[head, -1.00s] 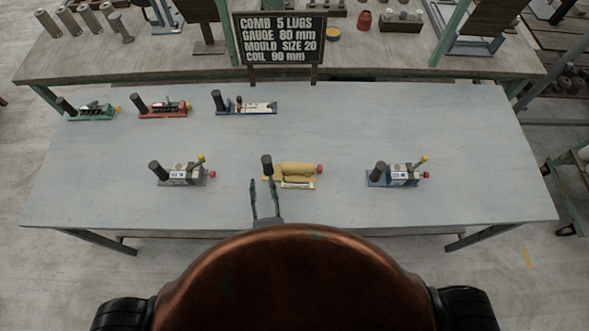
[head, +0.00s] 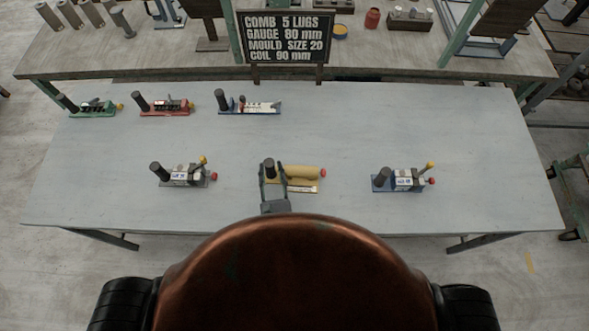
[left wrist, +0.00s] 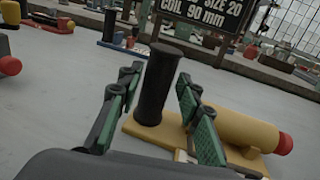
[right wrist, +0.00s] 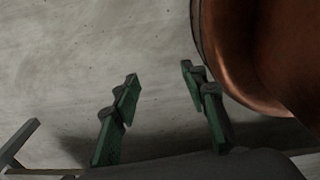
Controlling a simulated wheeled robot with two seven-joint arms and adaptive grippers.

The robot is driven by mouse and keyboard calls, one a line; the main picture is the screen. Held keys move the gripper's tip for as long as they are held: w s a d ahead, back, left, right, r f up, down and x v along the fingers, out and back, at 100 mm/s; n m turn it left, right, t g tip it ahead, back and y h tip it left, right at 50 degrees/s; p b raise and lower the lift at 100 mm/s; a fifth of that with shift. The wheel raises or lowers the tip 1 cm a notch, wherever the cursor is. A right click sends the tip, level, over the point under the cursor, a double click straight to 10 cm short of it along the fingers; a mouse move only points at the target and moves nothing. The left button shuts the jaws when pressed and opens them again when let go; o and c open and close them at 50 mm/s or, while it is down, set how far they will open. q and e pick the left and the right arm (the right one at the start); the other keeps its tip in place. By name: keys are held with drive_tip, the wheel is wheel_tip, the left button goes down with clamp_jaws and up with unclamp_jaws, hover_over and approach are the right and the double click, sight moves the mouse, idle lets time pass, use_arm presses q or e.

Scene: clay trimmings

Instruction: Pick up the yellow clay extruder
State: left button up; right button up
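The yellow clay extruder (head: 302,172) lies on the grey table near its front middle. It has a yellow barrel with a red end cap, a flat yellow base and an upright black handle. My left gripper (head: 269,171) is at the handle. In the left wrist view, the extruder's barrel (left wrist: 232,128) is at the right. Its black handle (left wrist: 158,85) stands between the open green-padded fingers of the left gripper (left wrist: 155,108), with gaps visible on both sides. My right gripper (right wrist: 160,88) is open and empty above the floor, outside the head view.
A grey tool (head: 184,176) stands to the left and a blue-based tool (head: 403,179) to the right. Green (head: 92,107), red (head: 166,106) and blue (head: 250,107) tools stand in the back row. A black sign (head: 286,37) stands behind. Bare table separates them.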

sight(270, 168)
use_arm(q)
drive_tip(key=shift+s, duration=0.15)
drive_tip(key=shift+c, duration=0.3)
drive_tip(key=shift+a, duration=0.15)
drive_tip(key=c, duration=0.3)
clamp_jaws()
use_arm(e)
drive_tip(key=shift+s, duration=0.45)
use_arm(q)
drive_tip(key=shift+r, duration=0.1)
use_arm(e)
drive_tip(key=shift+w, duration=0.1)
use_arm(q)
wheel_tip(270, 168, up, 9)
drive_tip(key=p, duration=0.2)
drive_tip(key=shift+f+p, duration=0.2)
drive_tip(key=shift+p, duration=0.15)
drive_tip(key=shift+r, duration=0.5)
drive_tip(key=shift+f+b, duration=2.45)
drive_tip(key=shift+f, duration=0.75)
use_arm(e)
drive_tip(key=shift+s+f, duration=0.2)
drive_tip(key=shift+f, duration=0.35)
drive_tip(key=shift+s+f, duration=0.15)
drive_tip(key=shift+f, duration=0.4)
use_arm(q)
drive_tip(key=shift+f, duration=0.1)
use_arm(e)
drive_tip(key=shift+f, duration=0.1)
